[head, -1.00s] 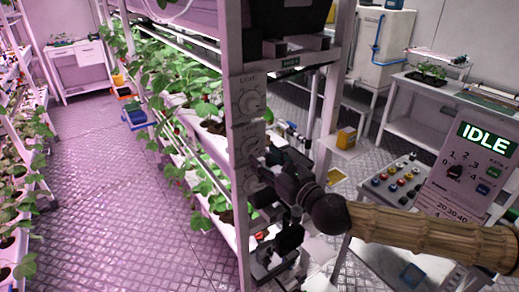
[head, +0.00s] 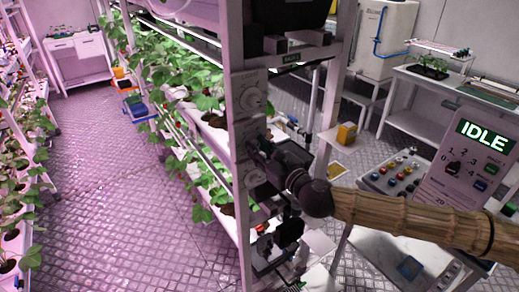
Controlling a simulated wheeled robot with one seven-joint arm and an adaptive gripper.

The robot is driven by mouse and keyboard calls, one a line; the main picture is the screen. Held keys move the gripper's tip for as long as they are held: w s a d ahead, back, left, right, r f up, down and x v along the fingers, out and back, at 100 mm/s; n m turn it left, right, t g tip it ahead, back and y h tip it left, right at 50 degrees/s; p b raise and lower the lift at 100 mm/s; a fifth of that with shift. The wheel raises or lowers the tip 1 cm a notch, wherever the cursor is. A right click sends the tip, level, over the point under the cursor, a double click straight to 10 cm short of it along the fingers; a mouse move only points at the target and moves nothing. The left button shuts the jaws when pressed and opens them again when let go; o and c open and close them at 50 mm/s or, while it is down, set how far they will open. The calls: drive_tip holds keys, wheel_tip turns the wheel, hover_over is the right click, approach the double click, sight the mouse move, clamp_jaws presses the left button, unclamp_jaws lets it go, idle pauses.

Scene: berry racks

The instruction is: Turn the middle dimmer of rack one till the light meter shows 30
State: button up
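A rack post carries a pale panel with dimmer knobs one above another. The top dimmer (head: 252,98) is in clear view. The middle dimmer is mostly hidden behind my dark gripper (head: 258,151), whose tip is at or close in front of it. I cannot tell whether they touch. The lower dimmer (head: 254,178) shows partly below the gripper. The fingers are dark and too small to tell open from shut. No light meter reading can be made out.
A control console (head: 463,165) showing IDLE stands at the right, beside a panel of coloured buttons (head: 396,174). Strawberry plants (head: 185,75) fill the rack left of the post. The aisle floor (head: 120,170) at the left is clear.

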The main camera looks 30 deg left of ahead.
drive_tip(key=shift+f+n+b, duration=0.1)
drive_tip(key=shift+n+b, duration=0.2)
drive_tip(key=shift+b, duration=0.15)
drive_tip(key=n+b, duration=1.6)
drive_tip(key=n, duration=0.4)
drive_tip(key=shift+t, duration=0.3)
drive_tip(key=n+b, duration=0.2)
drive_tip(key=n, duration=0.2)
drive_tip(key=shift+n+b, duration=0.3)
drive_tip(key=shift+n, duration=0.1)
drive_tip(key=shift+r+n+b, duration=0.15)
drive_tip(key=shift+n+b, duration=1)
drive_tip(key=shift+n, duration=0.8)
drive_tip(key=shift+r+n+b, duration=0.1)
drive_tip(key=shift+n+b, duration=1)
drive_tip(key=shift+n, duration=0.85)
